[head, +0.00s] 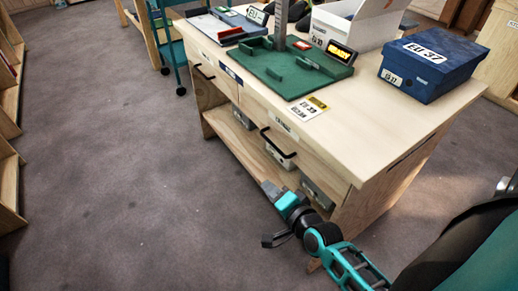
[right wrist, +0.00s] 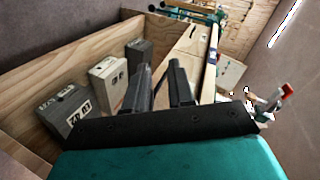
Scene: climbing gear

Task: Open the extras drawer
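The extras drawer (head: 310,150) appears to be the right-hand drawer in the wooden bench front; its small label (head: 284,124) is hard to read. It looks closed. Its dark bar handle (head: 277,148) shows in the head view. My right gripper (head: 272,190) is below and in front of this handle, apart from it. In the right wrist view, the two dark fingers of my right gripper (right wrist: 160,70) stand apart with nothing held between them. I cannot make out the handle there. My left gripper is not in view.
A second drawer with a handle (head: 203,73) is at left. A lower shelf holds grey boxes (right wrist: 108,75). On the benchtop are a green tray (head: 285,72), a blue shoebox (head: 430,68) and a white box (head: 350,25). The floor (head: 110,150) at left is clear.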

